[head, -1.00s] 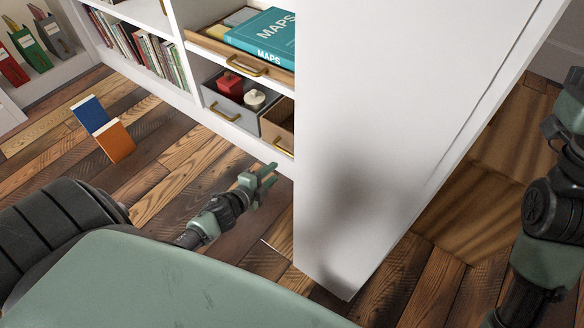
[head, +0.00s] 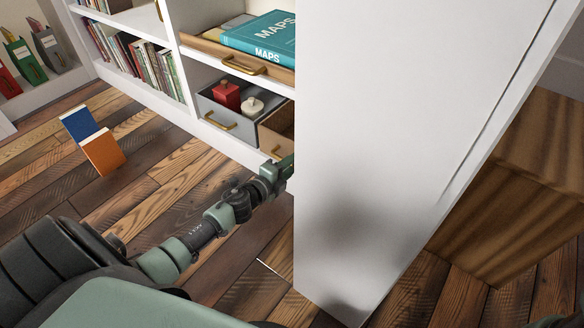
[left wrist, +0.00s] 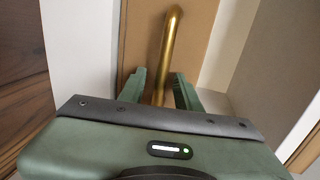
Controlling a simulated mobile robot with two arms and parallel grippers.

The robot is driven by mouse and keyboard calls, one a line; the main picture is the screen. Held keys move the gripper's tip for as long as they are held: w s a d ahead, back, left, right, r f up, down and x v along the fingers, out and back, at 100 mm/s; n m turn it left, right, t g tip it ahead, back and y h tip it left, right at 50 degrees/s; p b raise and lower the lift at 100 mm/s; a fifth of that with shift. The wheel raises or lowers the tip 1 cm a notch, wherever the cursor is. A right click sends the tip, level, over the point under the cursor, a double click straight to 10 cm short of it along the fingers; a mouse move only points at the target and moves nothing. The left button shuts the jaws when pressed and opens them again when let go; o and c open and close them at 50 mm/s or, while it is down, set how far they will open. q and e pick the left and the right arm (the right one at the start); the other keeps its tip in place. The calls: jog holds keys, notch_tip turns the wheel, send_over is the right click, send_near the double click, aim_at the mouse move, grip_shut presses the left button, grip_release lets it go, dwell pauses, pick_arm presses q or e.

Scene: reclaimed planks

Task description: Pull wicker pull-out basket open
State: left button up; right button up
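The pull-out basket (head: 279,137) is a tan box in the lower shelf bay, partly hidden by the white side panel. Its weave cannot be made out. Its gold bar handle (head: 277,152) shows just above my left gripper (head: 284,169). In the left wrist view the handle (left wrist: 169,45) stands upright against the tan front (left wrist: 200,40). My left gripper (left wrist: 160,78) is open, one finger on each side of the handle, with gaps showing. My right gripper is out of view.
A grey drawer (head: 215,122) with a red jar (head: 227,96) and a white pot (head: 252,105) sits left of the basket. Above is a wooden tray (head: 222,55) with a MAPS book (head: 262,38). The white side panel (head: 400,150) stands close to the right.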

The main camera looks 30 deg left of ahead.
pick_arm(q)
jog(key=shift+w, duration=0.2)
grip_shut()
jog(key=shift+f, duration=0.1)
dwell(1.2)
